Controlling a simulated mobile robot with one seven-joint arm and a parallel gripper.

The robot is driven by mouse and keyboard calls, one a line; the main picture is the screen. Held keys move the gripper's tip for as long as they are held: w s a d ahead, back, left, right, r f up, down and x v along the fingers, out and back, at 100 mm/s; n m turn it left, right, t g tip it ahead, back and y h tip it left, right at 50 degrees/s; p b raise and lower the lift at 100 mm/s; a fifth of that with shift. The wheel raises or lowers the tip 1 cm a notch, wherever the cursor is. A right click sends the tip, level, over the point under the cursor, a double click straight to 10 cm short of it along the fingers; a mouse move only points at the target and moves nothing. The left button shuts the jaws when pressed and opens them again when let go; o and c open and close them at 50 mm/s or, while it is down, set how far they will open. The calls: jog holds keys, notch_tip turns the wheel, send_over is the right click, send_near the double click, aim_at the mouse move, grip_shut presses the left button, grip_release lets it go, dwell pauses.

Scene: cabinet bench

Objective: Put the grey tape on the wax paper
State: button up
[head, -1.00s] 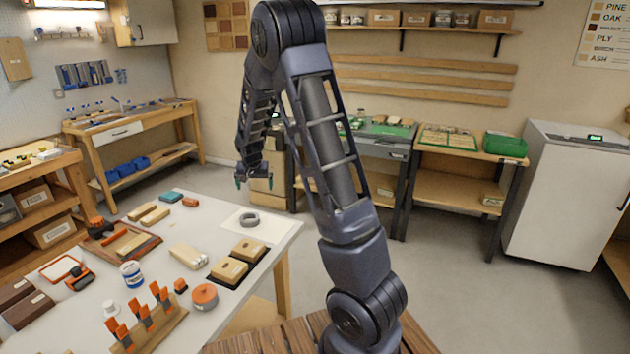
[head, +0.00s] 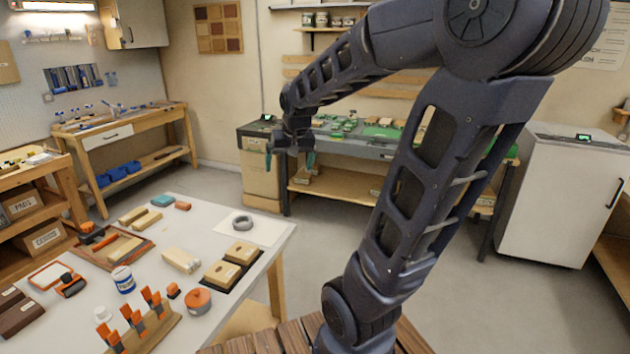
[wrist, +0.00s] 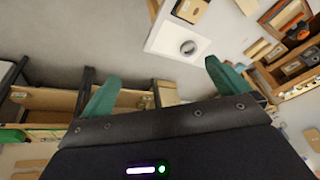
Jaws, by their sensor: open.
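The grey tape (head: 242,223) is a ring lying flat on the white wax paper (head: 263,233), near the far right corner of the white table. The wrist view also shows the tape (wrist: 188,47) inside the edges of the paper (wrist: 165,40). My gripper (head: 290,165) is open and empty, in the air beyond and above the tape, apart from it. Its two green fingers (wrist: 160,88) are spread in the wrist view with nothing between them.
Two wooden blocks on a dark mat (head: 243,278) lie near the paper, and a pale block (head: 182,260) lies to their left. An orange round thing (head: 198,302) and clamps (head: 150,305) stand in front. A workbench (head: 350,140) stands behind my gripper.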

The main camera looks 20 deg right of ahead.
jog(key=s+d+r+n, duration=0.1)
jog(key=s, duration=1.4)
jog(key=shift+s+d+h, duration=0.15)
jog(key=shift+d+h, duration=0.15)
